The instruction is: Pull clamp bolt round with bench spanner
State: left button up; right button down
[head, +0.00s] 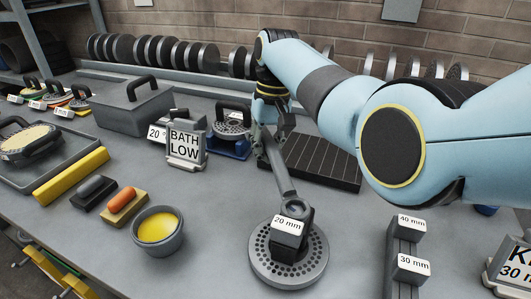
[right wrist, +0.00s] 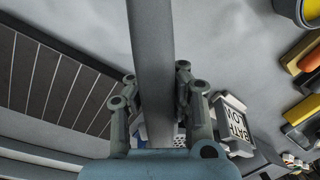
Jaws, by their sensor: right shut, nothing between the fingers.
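The bench spanner (head: 281,178) is a long grey bar. It slopes from my right gripper down to a dark block labelled 20 mm (head: 288,228) on a round perforated plate (head: 261,262). The clamp bolt is not distinguishable; the block may hide it. My right gripper (head: 272,136) is shut at the spanner's far end. In the right wrist view, its fingers (right wrist: 156,92) lie along both sides of the spanner's grey handle (right wrist: 151,45); I cannot tell whether they touch it. My left gripper is not in view.
A dark slatted plate (head: 325,163) lies right of the spanner. A BATH LOW sign (head: 185,145) and a blue-based perforated die (head: 231,127) stand left of the gripper. A yellow-filled bowl (head: 157,231) is front left. Blocks labelled 40 mm and 30 mm (head: 405,250) stand front right.

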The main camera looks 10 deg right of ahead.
aim_at(265, 137)
jog(key=shift+r, duration=0.6)
dwell(0.6)
jog(key=shift+r, duration=0.45)
jog(key=shift+r, duration=1.35)
